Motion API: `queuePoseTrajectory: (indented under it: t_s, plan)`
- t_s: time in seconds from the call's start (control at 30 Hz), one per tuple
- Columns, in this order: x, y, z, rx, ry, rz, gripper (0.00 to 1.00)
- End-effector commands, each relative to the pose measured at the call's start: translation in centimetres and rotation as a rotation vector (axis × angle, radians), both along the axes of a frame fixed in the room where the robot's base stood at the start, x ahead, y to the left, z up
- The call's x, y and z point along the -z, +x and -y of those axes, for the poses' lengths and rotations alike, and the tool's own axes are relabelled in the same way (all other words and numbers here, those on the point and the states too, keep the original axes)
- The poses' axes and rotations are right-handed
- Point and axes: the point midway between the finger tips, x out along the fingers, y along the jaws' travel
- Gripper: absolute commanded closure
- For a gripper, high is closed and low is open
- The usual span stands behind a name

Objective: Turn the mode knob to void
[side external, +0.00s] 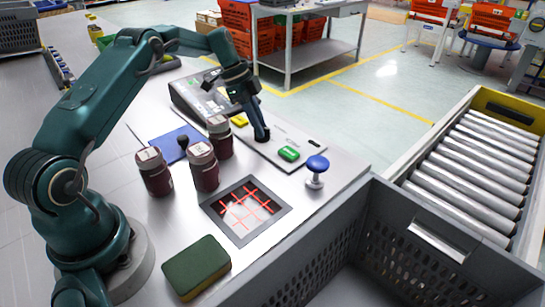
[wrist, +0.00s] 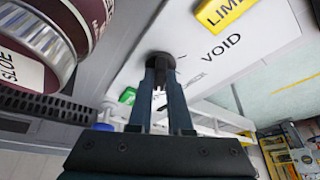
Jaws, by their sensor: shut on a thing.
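The mode knob (wrist: 160,58) is small, round and black, and stands on a white panel (side external: 305,138). My gripper (side external: 262,136) points down at the panel and is shut on the knob. In the wrist view, its two fingertips (wrist: 160,68) sit on either side of the knob. The word VOID (wrist: 221,47) is printed on the panel to the right of the knob. Another label beside the fingers is too small to read. The fingers cover part of the knob, and I cannot tell where its pointer faces.
A green block (side external: 289,154) and a yellow block (side external: 240,120) lie by the knob. Dark red jars (side external: 205,173) stand to its left. A blue-topped stamp (side external: 317,164), a red-lined grid (side external: 210,207) and a green sponge (side external: 197,265) are nearer. A grey crate (side external: 455,262) stands at right.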

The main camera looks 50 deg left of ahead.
Motion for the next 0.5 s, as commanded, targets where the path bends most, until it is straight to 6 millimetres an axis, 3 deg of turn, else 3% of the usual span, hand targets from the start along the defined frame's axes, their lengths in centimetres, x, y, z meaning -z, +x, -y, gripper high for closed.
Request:
queuePoseTrajectory:
  t_s: [0.27,0.5]
  plan:
    - [-0.11,-0.14,0.10,-0.084,-0.003,-0.003,1.00]
    - [-0.14,-0.25,0.23,-0.265,-0.003,-0.002,1.00]
